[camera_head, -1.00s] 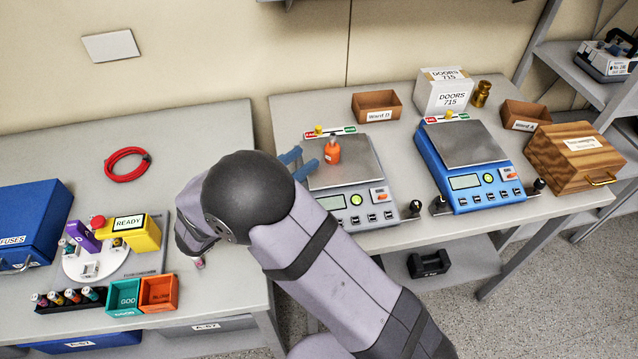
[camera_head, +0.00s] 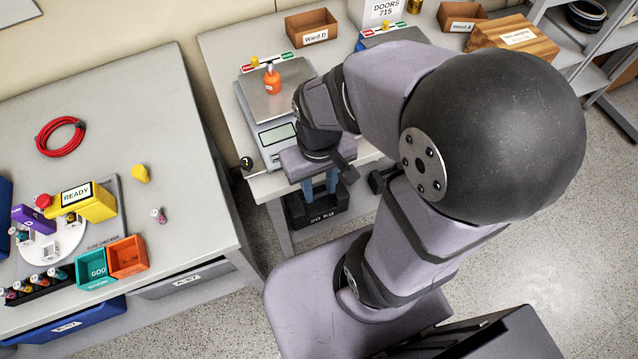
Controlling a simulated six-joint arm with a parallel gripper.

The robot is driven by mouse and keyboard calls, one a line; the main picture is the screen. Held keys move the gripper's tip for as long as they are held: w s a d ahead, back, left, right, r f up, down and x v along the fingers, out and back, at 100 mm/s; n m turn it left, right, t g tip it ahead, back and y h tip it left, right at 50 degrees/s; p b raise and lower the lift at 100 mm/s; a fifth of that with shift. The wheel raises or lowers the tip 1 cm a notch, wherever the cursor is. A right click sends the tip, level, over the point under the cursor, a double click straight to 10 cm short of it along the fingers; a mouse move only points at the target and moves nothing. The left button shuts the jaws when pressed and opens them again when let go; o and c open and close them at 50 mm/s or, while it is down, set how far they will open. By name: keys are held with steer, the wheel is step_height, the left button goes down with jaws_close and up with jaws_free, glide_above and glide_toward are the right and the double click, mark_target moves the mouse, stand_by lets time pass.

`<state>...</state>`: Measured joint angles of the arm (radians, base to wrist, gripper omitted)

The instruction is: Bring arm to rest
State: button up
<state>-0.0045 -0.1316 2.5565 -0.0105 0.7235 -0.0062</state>
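My arm is folded over the right side of the view, its large black joint (camera_head: 500,130) close to the camera. My gripper (camera_head: 321,186) points down just off the front edge of the right table, to the right of the grey scale's front. Its two blue fingers are apart with nothing seen between them. Behind them, lower down, is a black 20 KG weight (camera_head: 316,212). An orange bottle (camera_head: 271,82) stands upright on the plate of the grey scale (camera_head: 285,103), apart from my gripper. The arm hides most of the blue scale (camera_head: 393,36).
The left table (camera_head: 130,90) holds a red cable coil (camera_head: 61,136), a fuse checker with a READY display (camera_head: 76,195), a teal bin (camera_head: 96,268), an orange bin (camera_head: 127,256), a yellow piece (camera_head: 140,174) and a small vial (camera_head: 158,215). A gap separates the tables.

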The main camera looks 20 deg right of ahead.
stand_by(0.3)
step_height(320, 180, up, 3)
steer(key=p, duration=0.3)
stand_by(1.0)
